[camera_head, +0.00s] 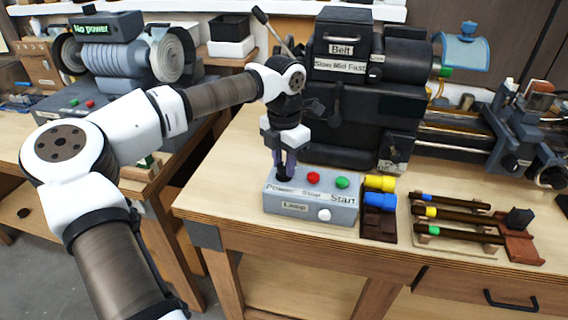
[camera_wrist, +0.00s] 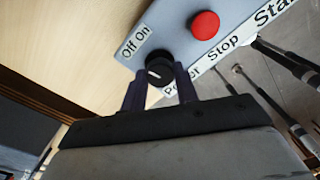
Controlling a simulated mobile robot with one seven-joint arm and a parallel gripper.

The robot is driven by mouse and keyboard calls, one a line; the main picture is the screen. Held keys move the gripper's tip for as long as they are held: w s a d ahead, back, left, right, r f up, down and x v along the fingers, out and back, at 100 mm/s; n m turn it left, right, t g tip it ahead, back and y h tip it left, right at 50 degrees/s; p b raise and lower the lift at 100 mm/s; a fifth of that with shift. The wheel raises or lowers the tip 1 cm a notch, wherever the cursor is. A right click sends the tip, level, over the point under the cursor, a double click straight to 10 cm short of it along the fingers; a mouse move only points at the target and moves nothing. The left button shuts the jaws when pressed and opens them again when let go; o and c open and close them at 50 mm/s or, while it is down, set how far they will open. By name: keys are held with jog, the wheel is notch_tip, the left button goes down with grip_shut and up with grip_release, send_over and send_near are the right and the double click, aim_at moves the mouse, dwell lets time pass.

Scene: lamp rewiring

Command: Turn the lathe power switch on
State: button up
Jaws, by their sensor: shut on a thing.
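The grey control box (camera_head: 330,212) stands on the front of the wooden bench, labelled Power, Stop and Start, with a Lamp label on its front. The black power knob (camera_wrist: 159,72) sits at the box's left end, beside an "Off On" label (camera_wrist: 136,41); its white mark shows in the wrist view. My gripper (camera_head: 285,172) points down over the knob, and its two fingers (camera_wrist: 160,82) are shut on the knob's sides. In the head view the fingers largely hide the knob. The black lathe (camera_head: 350,125) stands behind the box.
The red stop button (camera_head: 313,178) and green start button (camera_head: 342,183) are close to the right of my fingers. Yellow and blue pieces (camera_head: 380,183) sit in a dark holder beside the box. Several dark rods (camera_head: 455,213) lie on a rack further right. Bare bench lies left of the box.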

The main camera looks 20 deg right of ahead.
aim_at(284, 165)
jog(key=m, duration=0.5)
jog(key=shift+m+b, duration=0.3)
jog(key=shift+b, duration=0.05)
jog(key=m, duration=0.5)
jog(key=shift+m, duration=0.4)
jog(key=o, duration=1)
jog(key=shift+r, duration=0.15)
notch_tip(284, 165, up, 14)
jog(key=shift+f+b, duration=0.2)
jog(key=shift+b, duration=0.75)
